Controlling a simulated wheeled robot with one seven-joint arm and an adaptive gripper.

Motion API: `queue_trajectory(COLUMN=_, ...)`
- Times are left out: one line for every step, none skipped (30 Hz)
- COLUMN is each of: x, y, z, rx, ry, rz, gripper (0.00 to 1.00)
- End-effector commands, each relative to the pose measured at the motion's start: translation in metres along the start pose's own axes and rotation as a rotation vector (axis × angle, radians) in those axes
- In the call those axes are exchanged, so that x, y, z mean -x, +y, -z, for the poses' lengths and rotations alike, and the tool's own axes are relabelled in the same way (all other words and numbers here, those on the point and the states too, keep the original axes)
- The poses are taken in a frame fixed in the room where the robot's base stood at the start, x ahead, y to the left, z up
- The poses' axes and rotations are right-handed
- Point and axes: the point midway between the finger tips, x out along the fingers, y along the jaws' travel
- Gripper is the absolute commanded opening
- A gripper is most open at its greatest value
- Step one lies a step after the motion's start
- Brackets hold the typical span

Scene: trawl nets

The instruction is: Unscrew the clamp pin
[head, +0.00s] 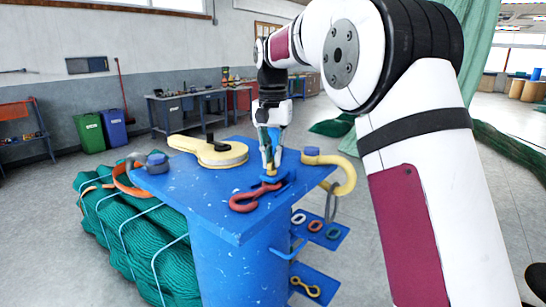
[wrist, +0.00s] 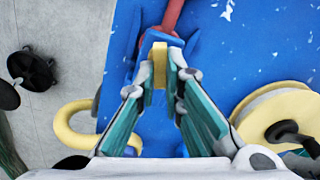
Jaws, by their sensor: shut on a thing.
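The clamp pin (wrist: 159,66) shows in the wrist view as a yellow piece between my gripper's fingertips. My gripper (wrist: 162,77) points down and is shut on it. In the head view my gripper (head: 271,166) stands over the right part of the blue bench, and the pin is mostly hidden. A blue clamp (head: 284,178) lies on the bench top just below the fingertips. A red hook or shackle (head: 245,199) reaches from the clamp toward the bench's front; its red shank (wrist: 173,14) shows at the top of the wrist view.
The blue bench top (head: 190,185) also bears a yellow pulley block (head: 215,153) to the left. A yellow hook (head: 345,172) curves off the right edge. Side trays (head: 322,234) hold small links. Green netting (head: 125,230) is heaped at left. The bench's front left is clear.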

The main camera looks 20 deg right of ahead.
Motion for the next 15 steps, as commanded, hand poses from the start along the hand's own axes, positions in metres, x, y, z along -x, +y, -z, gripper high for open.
queue_trajectory(x=-0.0027, y=-0.0003, z=-0.0003, rx=0.045, ry=-0.005, rz=-0.003, gripper=0.0)
queue_trajectory(x=-0.0027, y=-0.0005, z=-0.0004, rx=0.074, ry=-0.005, rz=-0.003, gripper=0.0)
queue_trajectory(x=-0.0028, y=-0.0008, z=-0.0004, rx=0.112, ry=-0.005, rz=-0.003, gripper=0.0)
queue_trajectory(x=-0.0029, y=-0.0009, z=-0.0005, rx=0.14, ry=-0.006, rz=-0.003, gripper=0.0)
queue_trajectory(x=-0.0029, y=-0.001, z=-0.0005, rx=0.169, ry=-0.006, rz=-0.003, gripper=0.0)
queue_trajectory(x=-0.003, y=-0.0011, z=-0.0005, rx=0.206, ry=-0.006, rz=-0.003, gripper=0.0)
queue_trajectory(x=-0.003, y=-0.0012, z=-0.0005, rx=0.235, ry=-0.006, rz=-0.003, gripper=0.0)
queue_trajectory(x=-0.0031, y=-0.0012, z=-0.0005, rx=0.263, ry=-0.006, rz=-0.003, gripper=0.0)
queue_trajectory(x=-0.0032, y=-0.0014, z=-0.0006, rx=0.301, ry=-0.007, rz=-0.003, gripper=0.0)
queue_trajectory(x=-0.0033, y=-0.0015, z=-0.0006, rx=0.329, ry=-0.007, rz=-0.003, gripper=0.0)
queue_trajectory(x=-0.0033, y=-0.0017, z=-0.0007, rx=0.358, ry=-0.007, rz=-0.003, gripper=0.0)
queue_trajectory(x=-0.0034, y=-0.0018, z=-0.0008, rx=0.396, ry=-0.007, rz=-0.003, gripper=0.0)
queue_trajectory(x=-0.0034, y=-0.0019, z=-0.0009, rx=0.424, ry=-0.007, rz=-0.003, gripper=0.0)
queue_trajectory(x=-0.0035, y=-0.002, z=-0.0009, rx=0.452, ry=-0.008, rz=-0.003, gripper=0.0)
queue_trajectory(x=-0.0036, y=-0.0021, z=-0.001, rx=0.49, ry=-0.008, rz=-0.003, gripper=0.0)
